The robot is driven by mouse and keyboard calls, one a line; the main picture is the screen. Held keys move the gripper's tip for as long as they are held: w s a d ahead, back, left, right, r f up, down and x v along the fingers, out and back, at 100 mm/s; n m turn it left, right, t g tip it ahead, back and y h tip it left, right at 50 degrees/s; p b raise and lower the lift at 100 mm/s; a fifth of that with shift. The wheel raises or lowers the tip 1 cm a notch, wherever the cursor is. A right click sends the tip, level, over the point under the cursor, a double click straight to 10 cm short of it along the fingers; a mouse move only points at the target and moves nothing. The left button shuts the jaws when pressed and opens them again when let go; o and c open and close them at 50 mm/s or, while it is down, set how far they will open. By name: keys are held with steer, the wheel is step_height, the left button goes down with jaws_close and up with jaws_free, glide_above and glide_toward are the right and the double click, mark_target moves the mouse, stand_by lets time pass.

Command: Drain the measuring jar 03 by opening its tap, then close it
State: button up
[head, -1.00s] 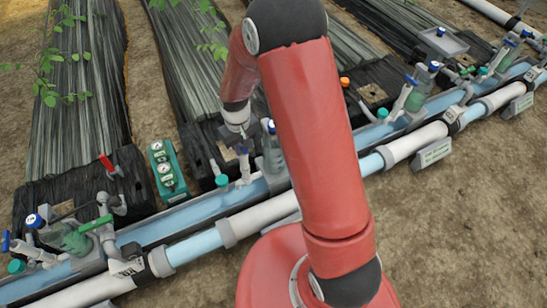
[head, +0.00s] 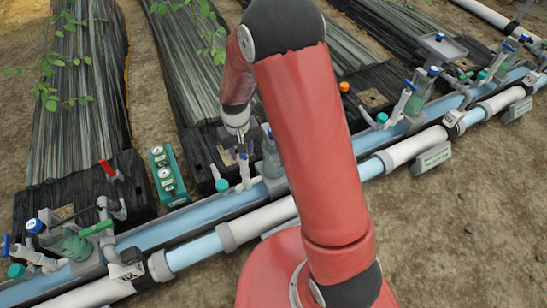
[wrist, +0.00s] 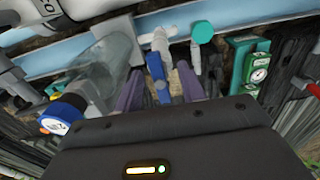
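A clear jar (wrist: 112,62) stands at the left in the wrist view, beside a white pipe (wrist: 160,42) with a blue tap handle (wrist: 162,92). In the head view this jar (head: 271,160) is partly hidden by my arm. I cannot read its number or tell its liquid level. My gripper (wrist: 160,88) is open, its two purple fingers on either side of the blue handle, with gaps still showing. In the head view my gripper (head: 241,150) is over the tap, and the handle is mostly hidden there.
A teal cap (wrist: 202,32) on a short pipe stands close right of the tap. A green gauge panel (head: 167,175) is to the left in the head view. Bare soil lies at the right.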

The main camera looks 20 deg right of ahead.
step_height(320, 180, up, 9)
steer(key=p, duration=0.5)
steer(key=shift+p, duration=0.3)
steer(key=shift+r, duration=0.1)
